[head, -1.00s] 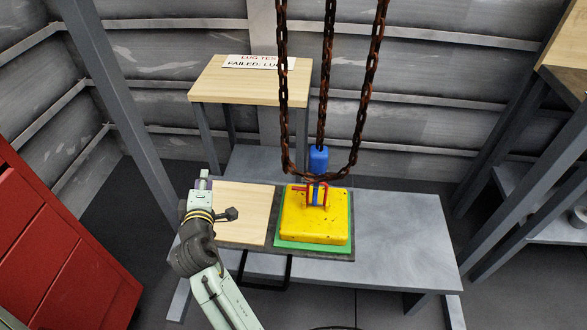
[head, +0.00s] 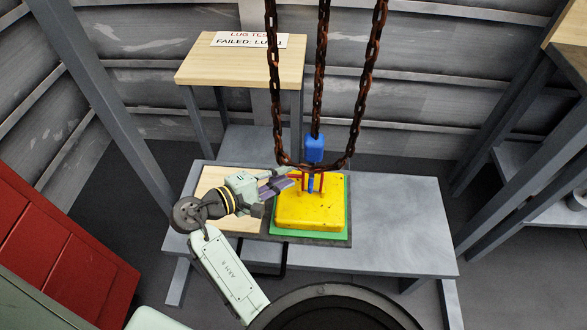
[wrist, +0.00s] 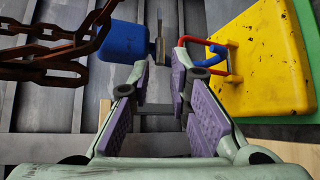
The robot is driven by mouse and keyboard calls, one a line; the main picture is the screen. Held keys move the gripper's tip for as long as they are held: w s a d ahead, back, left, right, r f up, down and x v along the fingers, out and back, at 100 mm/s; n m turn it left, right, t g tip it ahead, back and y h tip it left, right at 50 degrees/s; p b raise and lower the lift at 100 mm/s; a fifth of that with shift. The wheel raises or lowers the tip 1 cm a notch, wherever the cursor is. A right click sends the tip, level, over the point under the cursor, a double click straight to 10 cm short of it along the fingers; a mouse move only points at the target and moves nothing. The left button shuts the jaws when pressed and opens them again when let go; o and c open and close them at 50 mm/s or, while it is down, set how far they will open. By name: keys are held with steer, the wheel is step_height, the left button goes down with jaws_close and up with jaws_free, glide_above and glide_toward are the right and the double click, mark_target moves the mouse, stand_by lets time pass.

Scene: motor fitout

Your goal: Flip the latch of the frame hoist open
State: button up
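The hoist ends in a blue block (head: 314,148) hanging on a chain above a yellow block (head: 310,212). A blue hook part (wrist: 208,58) and red bars (wrist: 192,40) meet at the yellow block's top; I cannot tell for sure which bar is the latch. A thin grey piece (wrist: 160,45) shows beside the blue block in the wrist view. My gripper (head: 288,182) reaches in from the left, close to the red bars. Its purple-padded fingers (wrist: 162,75) are apart with nothing between the pads. In the head view the fingertips overlap the red bars, so contact is unclear.
The yellow block sits on a green pad (head: 344,235) on a low grey bench (head: 400,225). A wooden table (head: 205,68) with a "FAILED" sign stands behind. The bench's right side is clear.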

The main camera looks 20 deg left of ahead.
mark_target(298, 170)
steer(key=shift+x, duration=2.05)
steer(key=shift+c, duration=0.4)
jaws_close()
steer(key=shift+r+p, duration=0.1)
steer(key=shift+p, duration=0.2)
